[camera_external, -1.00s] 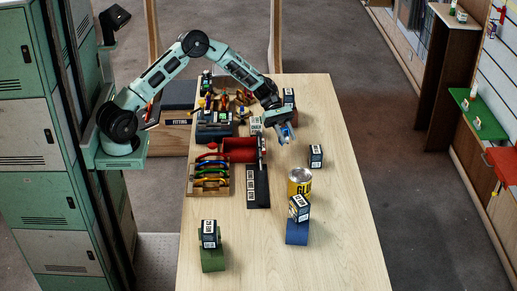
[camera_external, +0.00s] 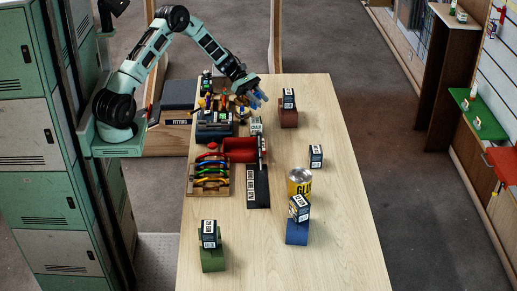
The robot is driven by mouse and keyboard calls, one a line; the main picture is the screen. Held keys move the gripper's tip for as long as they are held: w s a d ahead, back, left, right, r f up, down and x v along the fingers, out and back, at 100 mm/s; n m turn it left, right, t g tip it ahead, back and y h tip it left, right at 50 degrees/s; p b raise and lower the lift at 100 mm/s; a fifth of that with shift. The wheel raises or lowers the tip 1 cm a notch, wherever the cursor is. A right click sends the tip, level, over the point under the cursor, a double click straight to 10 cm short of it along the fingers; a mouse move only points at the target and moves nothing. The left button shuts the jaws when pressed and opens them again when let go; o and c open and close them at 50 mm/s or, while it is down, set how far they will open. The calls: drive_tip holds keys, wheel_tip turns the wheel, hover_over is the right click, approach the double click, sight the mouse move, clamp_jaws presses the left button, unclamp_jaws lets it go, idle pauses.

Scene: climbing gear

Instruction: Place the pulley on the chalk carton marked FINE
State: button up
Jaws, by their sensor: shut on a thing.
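My gripper (camera_external: 253,97) is over the far part of the table, above the clutter of tools. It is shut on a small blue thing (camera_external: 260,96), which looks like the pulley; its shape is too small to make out. Dark cartons with white labels stand on the table: one (camera_external: 288,97) on a brown block at the far right, one (camera_external: 315,155) on the bare table, one (camera_external: 299,206) on a blue block, and one (camera_external: 209,234) on a green block. Their lettering is too small to read, so I cannot tell which is marked FINE.
A yellow can (camera_external: 300,181) stands behind the carton on the blue block (camera_external: 297,233). A rack of coloured carabiners (camera_external: 210,178), a red bin (camera_external: 240,149) and a dark strip (camera_external: 258,187) fill the left middle. The table's (camera_external: 340,220) right side and front middle are clear.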

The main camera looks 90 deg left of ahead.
drive_tip(key=shift+f+p, duration=0.85)
drive_tip(key=shift+f, duration=2.05)
drive_tip(key=shift+f, duration=0.1)
drive_tip(key=o, duration=1)
